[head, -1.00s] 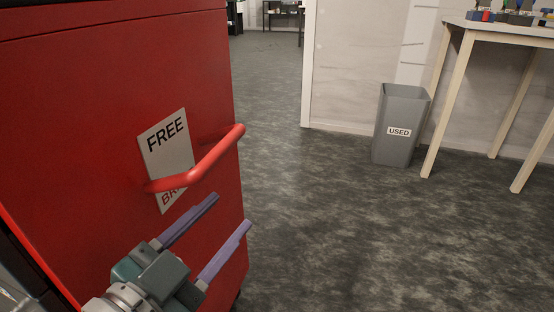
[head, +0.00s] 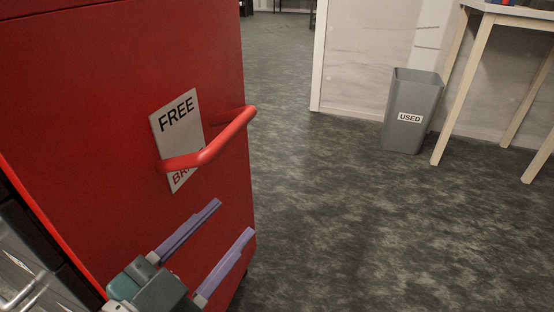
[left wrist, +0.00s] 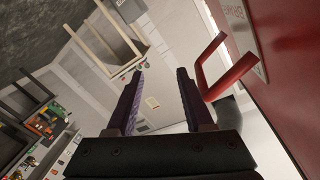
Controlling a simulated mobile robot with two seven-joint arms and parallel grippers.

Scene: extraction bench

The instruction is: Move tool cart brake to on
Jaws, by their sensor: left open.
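The red tool cart (head: 90,90) fills the left of the head view. A red bar handle (head: 212,145), the brake lever, sticks out from its side in front of a plate (head: 180,118) reading "FREE" at the top and partly hidden "BR..." in red below. My left gripper (head: 212,248) is open and empty, below the lever and apart from it, beside the cart's side. In the left wrist view the open fingers (left wrist: 160,85) have nothing between them, and the red lever (left wrist: 222,72) stands just right of them. My right gripper is not in view.
A grey bin (head: 412,112) labelled "USED" stands by the wall at the back right, next to a wooden-legged table (head: 515,18). The dark grey floor (head: 350,220) right of the cart is clear.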

